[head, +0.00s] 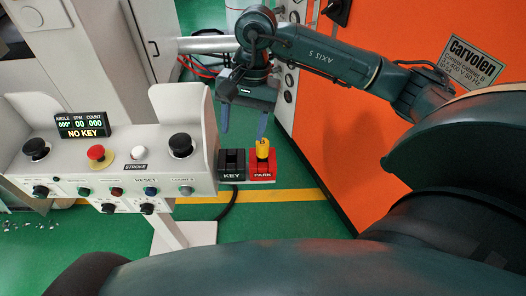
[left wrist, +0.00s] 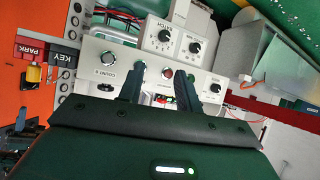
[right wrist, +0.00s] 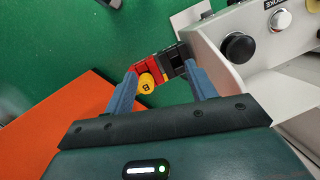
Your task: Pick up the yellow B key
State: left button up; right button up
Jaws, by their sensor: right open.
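The yellow B key (head: 262,148) stands upright in the red PARK holder (head: 263,172) at the right side of the control console. In the right wrist view the key (right wrist: 146,83) shows its round head with a B. My right gripper (head: 244,135) is open and empty above the key, its fingers pointing down. In the right wrist view the key lies between the fingertips (right wrist: 162,72), apart from both. The black KEY slot (head: 232,165) beside PARK is empty. My left gripper (left wrist: 160,80) is open in the left wrist view, facing the console, with nothing seen between its fingers.
The console (head: 125,172) has several knobs and buttons, and its display (head: 82,124) reads NO KEY. An orange cabinet (head: 345,150) stands close on the right. Green floor (head: 290,225) shows below the key holders.

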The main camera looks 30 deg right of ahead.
aim_at(263, 141)
jog(key=w+d+r+h, duration=0.1)
jog(key=d+r+h, duration=0.1)
jog(key=d, duration=0.3)
jog(key=shift+n+t+h, duration=0.3)
jog(key=f, duration=0.7)
jog(key=shift+w+p, duration=0.2)
jog(key=shift+p, duration=0.15)
jog(key=shift+s+d+f+p, duration=0.15)
jog(key=shift+f+p, duration=0.2)
jog(key=shift+f, duration=1.2)
jog(key=shift+s+f+p, duration=0.1)
jog(key=shift+f+p, duration=0.25)
jog(key=shift+f, duration=1.2)
jog(key=shift+c, duration=0.2)
jog(key=c, duration=1.1)
